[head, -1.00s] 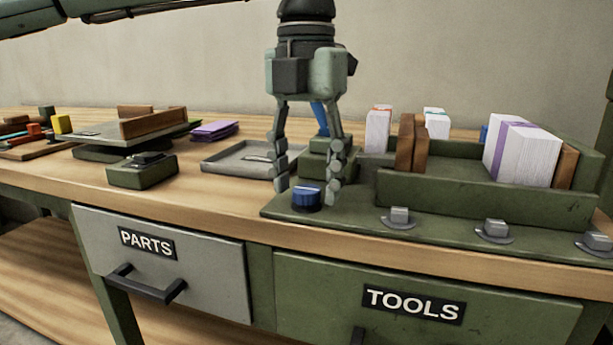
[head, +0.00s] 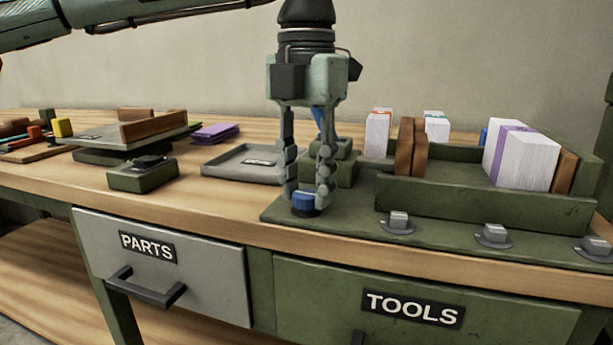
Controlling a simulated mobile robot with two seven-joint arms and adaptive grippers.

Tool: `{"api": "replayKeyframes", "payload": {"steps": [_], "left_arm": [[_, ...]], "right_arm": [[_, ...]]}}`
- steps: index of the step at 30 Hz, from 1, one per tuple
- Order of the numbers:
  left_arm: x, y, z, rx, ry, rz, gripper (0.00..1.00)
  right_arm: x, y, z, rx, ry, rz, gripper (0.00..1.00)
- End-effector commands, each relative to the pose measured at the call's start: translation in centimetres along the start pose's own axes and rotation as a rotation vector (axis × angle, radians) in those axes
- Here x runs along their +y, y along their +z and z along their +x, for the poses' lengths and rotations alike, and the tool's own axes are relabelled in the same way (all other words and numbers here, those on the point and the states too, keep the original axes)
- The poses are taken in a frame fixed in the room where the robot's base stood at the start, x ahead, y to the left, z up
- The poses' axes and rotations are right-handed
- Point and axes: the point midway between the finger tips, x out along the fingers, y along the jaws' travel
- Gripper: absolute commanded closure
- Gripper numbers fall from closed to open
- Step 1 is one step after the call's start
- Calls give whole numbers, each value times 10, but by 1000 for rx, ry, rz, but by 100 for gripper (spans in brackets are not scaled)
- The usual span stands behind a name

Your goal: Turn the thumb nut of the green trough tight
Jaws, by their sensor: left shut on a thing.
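The green trough (head: 480,212) stands at the right of the bench on a green base plate. The blue thumb nut (head: 305,203) sits at the left end of that plate, near the bench's front edge. My left gripper (head: 306,198) points straight down over it, with a finger on its left and right sides, shut on the nut. The fingers hide the nut's sides. My right gripper is not in view.
Paper stacks (head: 520,155) and brown dividers (head: 411,148) stand in the trough. Grey clamps (head: 397,223) line the plate's front. A grey tray (head: 240,164) and a small green box (head: 143,175) lie to the left. Drawers are below.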

Motion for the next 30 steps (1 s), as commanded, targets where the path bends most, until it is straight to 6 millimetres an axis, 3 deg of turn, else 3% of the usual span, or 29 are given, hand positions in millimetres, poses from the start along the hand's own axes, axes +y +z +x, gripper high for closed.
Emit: {"api": "replayKeyframes", "payload": {"steps": [7, 18, 30], "left_arm": [[0, 0, -2, 4, -2, 191, 97], [0, -1, -1, 4, -2, 544, 97], [0, -1, 0, 4, -2, 923, 97]], "right_arm": [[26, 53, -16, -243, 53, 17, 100], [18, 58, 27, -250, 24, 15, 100], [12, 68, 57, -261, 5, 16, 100]]}}
